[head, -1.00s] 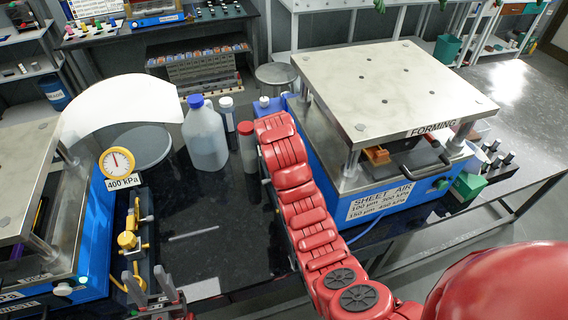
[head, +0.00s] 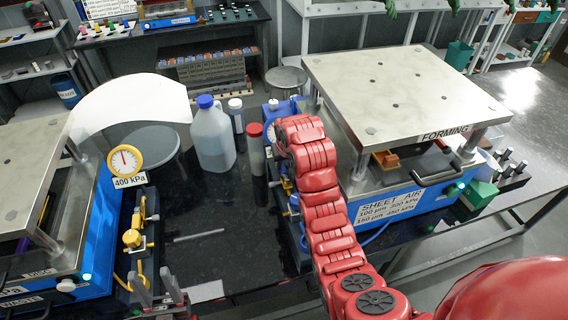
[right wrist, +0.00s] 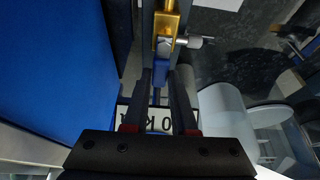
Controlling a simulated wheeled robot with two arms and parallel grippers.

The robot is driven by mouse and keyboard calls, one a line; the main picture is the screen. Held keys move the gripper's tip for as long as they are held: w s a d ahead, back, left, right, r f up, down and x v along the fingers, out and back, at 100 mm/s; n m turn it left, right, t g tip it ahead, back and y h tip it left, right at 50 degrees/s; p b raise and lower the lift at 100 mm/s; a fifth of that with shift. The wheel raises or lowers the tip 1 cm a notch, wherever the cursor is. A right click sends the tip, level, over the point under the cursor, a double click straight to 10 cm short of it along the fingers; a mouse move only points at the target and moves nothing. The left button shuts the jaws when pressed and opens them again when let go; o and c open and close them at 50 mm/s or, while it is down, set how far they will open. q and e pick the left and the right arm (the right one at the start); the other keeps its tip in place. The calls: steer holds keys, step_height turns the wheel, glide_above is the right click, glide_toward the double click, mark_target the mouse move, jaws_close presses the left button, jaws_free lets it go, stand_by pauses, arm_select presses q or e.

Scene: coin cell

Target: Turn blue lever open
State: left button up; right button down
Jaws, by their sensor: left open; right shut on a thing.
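The blue lever (right wrist: 161,72) shows in the right wrist view, just below a brass valve body (right wrist: 168,25). My right gripper (right wrist: 164,82) has its two dark fingers on either side of the lever and is shut on it. In the head view my red right arm reaches to the left side of the right-hand blue press, and hides the gripper and lever. My left gripper (head: 160,292) is open and empty at the bottom left, in front of the left-hand press's brass valves (head: 133,238).
The forming press (head: 405,95) stands right of my right arm. A jug (head: 212,140) and a red-capped bottle (head: 256,150) stand left of it. A yellow gauge (head: 125,160) sits on the left press. The dark bench between the presses (head: 215,265) is mostly clear.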

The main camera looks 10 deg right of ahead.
stand_by(0.3)
steer(key=c, duration=0.7)
jaws_free()
steer(key=shift+p+v, duration=6.25)
steer(key=shift+v, duration=2.4)
steer(key=shift+w, duration=0.1)
